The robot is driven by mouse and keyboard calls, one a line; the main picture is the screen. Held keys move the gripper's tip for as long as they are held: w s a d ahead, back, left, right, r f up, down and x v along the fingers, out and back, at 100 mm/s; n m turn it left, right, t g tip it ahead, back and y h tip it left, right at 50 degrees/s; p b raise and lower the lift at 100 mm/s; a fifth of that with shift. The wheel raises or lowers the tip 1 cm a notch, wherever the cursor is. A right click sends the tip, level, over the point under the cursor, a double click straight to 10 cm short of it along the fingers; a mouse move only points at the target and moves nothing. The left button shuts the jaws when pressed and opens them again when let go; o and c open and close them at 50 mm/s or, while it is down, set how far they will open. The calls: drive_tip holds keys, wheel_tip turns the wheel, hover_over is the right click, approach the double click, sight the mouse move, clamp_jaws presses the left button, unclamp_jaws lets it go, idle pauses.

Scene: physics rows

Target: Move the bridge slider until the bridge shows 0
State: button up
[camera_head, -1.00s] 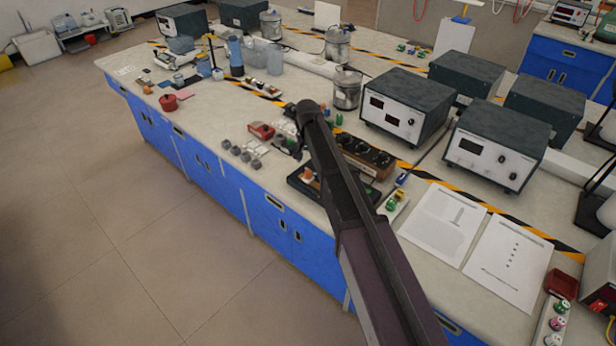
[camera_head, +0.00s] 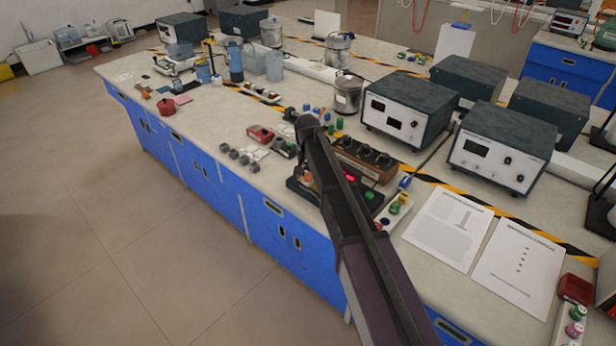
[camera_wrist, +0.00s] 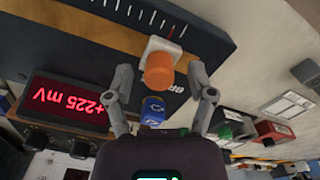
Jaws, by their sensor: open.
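The bridge is a long dark bar with a tick scale (camera_wrist: 135,14). A white slider with an orange knob (camera_wrist: 159,72) sits on it by the scale. Its display (camera_wrist: 68,105), upside down in the wrist view, shows +225 mV in red. My gripper (camera_wrist: 161,82) is open, with one finger on each side of the orange knob; I cannot tell whether either finger touches it. In the head view the bridge's dark base (camera_head: 300,192) is partly behind my arm, and the red display (camera_head: 350,178) shows beside it. My gripper is hidden there.
A wooden box with dark knobs (camera_head: 362,158) stands behind the bridge. A red tray (camera_head: 260,134) and several grey blocks (camera_head: 233,154) lie to the left. Papers (camera_head: 448,228) lie to the right.

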drive_tip(key=shift+c, duration=0.2)
clamp_jaws()
drive_tip(key=shift+s+d, duration=0.8)
drive_tip(key=shift+d, duration=0.25)
drive_tip(key=shift+o, duration=0.2)
unclamp_jaws()
drive_tip(key=shift+w+a, duration=0.1)
